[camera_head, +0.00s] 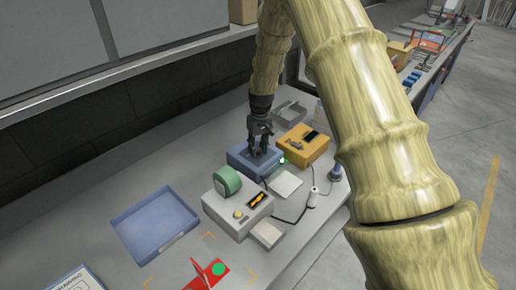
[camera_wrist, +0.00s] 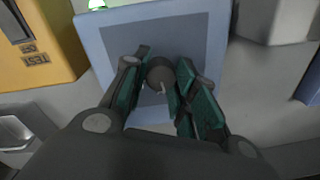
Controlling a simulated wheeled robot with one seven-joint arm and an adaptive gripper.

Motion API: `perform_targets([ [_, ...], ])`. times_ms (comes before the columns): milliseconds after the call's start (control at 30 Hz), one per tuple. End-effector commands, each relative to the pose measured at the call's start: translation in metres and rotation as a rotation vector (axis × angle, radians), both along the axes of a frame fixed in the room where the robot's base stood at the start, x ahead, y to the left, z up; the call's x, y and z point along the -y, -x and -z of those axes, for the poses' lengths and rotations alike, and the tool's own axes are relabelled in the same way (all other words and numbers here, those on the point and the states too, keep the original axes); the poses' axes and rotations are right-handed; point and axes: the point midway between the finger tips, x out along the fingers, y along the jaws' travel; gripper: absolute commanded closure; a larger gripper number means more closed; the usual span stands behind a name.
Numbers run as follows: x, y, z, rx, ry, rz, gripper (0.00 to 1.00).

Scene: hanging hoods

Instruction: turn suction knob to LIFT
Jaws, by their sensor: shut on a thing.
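The suction knob (camera_wrist: 160,76) is a small dark round knob with a pale pointer mark. It stands on the dark top panel of a blue box (camera_wrist: 204,22). My gripper (camera_wrist: 160,85) points down at this panel, with a green-padded finger on each side of the knob, shut on it. In the head view my gripper (camera_head: 262,150) is over the blue box (camera_head: 240,162), and the knob is hidden behind the fingers. I cannot read any LIFT label or tell which setting the pointer faces. A small green light (camera_wrist: 96,4) glows at the box's far edge.
A yellow box (camera_head: 303,146) marked TEST stands close beside the blue box. A beige device (camera_head: 237,213) with a green roll stands in front. A blue tray (camera_head: 155,226) lies left, and a red stand (camera_head: 206,272) nearer.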

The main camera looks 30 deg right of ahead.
Motion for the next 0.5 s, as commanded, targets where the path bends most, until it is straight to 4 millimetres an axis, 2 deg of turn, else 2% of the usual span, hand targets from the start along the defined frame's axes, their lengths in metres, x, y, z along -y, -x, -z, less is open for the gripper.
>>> perform_targets([
  [500, 0.0003, 0.0012, 0.0006, -0.001, 0.002, 0.489, 0.96],
])
